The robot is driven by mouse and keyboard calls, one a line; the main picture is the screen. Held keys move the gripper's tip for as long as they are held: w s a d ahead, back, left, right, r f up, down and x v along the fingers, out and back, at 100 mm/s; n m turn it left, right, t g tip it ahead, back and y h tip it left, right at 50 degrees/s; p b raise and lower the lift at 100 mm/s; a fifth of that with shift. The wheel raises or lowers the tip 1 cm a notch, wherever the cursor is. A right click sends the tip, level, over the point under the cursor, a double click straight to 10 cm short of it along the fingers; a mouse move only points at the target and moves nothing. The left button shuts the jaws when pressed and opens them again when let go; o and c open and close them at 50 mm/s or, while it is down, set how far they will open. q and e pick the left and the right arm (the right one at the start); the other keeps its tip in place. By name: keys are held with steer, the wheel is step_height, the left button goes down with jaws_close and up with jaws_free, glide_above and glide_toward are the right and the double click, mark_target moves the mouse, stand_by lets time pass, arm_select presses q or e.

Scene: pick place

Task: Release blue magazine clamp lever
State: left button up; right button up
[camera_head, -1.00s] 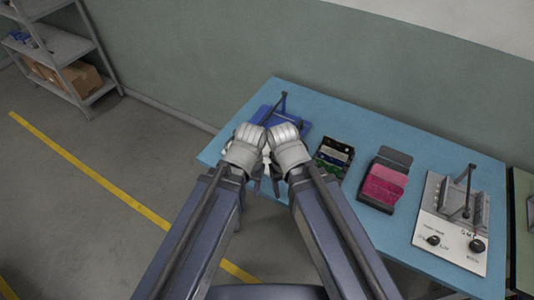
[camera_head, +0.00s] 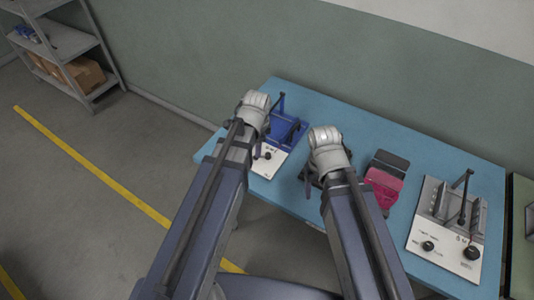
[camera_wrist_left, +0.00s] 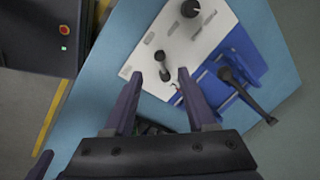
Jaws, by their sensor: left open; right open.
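The blue magazine fixture (camera_head: 290,130) sits at the left end of the blue table, with a white knobbed panel (camera_head: 268,162) in front. Its dark clamp lever (camera_head: 281,105) stands up at the back in the head view. In the left wrist view, the blue fixture (camera_wrist_left: 240,62) is at right and the black lever (camera_wrist_left: 250,100) slants across it. My left gripper (camera_wrist_left: 159,74) is open and empty over the white panel, left of the lever and apart from it. My right gripper (camera_head: 308,178) is open near the table's front edge, partly hiding the dark tray there.
A pink block in a dark holder (camera_head: 384,182) and a second white-panel fixture with a lever (camera_head: 449,220) stand further right on the table (camera_head: 355,125). A wall is behind. A grey shelf (camera_head: 65,45) stands far left.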

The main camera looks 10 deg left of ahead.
arm_select(q)
steer(key=shift+w+a+f+b, duration=0.1)
steer(key=shift+w+f+b, duration=0.15)
steer(key=shift+f+b, duration=1.05)
steer(key=shift+w+a+f+b, duration=0.1)
steer(key=shift+w+f+b, duration=0.1)
steer(key=shift+f+b, duration=1.1)
steer(key=shift+w+a+f+b, duration=0.1)
steer(key=shift+w+f+b, duration=0.15)
steer(key=shift+f+b, duration=1.05)
arm_select(e)
steer(key=shift+f, duration=3.85)
arm_select(q)
steer(key=shift+r, duration=0.1)
steer(key=shift+c, duration=0.3)
jaws_close()
